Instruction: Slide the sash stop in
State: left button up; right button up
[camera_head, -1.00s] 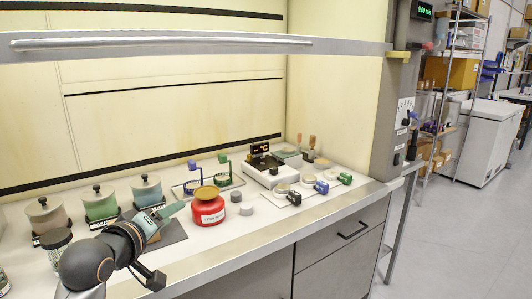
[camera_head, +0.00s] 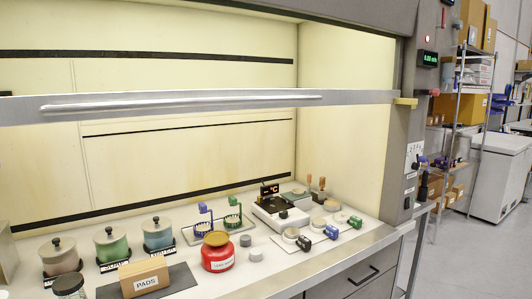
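The sash is a grey horizontal bar (camera_head: 200,105) with a pale handle strip, raised across the front of the fume hood. A small yellow block (camera_head: 405,101), probably the sash stop, sticks out at the sash's right end, against the grey right post (camera_head: 408,150). I cannot tell how deep it sits in the post. A red knob (camera_head: 434,92) is on the post's right side. Neither of my grippers is in view.
Lidded jars (camera_head: 110,248), a PADS box (camera_head: 145,278) on a dark mat, a red container (camera_head: 217,252) and a hot plate (camera_head: 280,214) stand on the bench. A green display (camera_head: 428,59) is on the post. Open floor (camera_head: 480,255) lies to the right.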

aim_at(436, 92)
jog(key=l+u, duration=0.1)
jog(key=u, duration=0.45)
jog(key=k+l+u, duration=0.15)
jog(key=l+u, duration=0.2)
jog(key=k+l+u, duration=0.5)
jog(key=l, duration=0.25)
jog(key=k+l+u, duration=0.15)
jog(key=k+l, duration=0.2)
jog(key=k+l+u, duration=0.1)
jog(key=k+l, duration=1)
jog(key=z, duration=1.25)
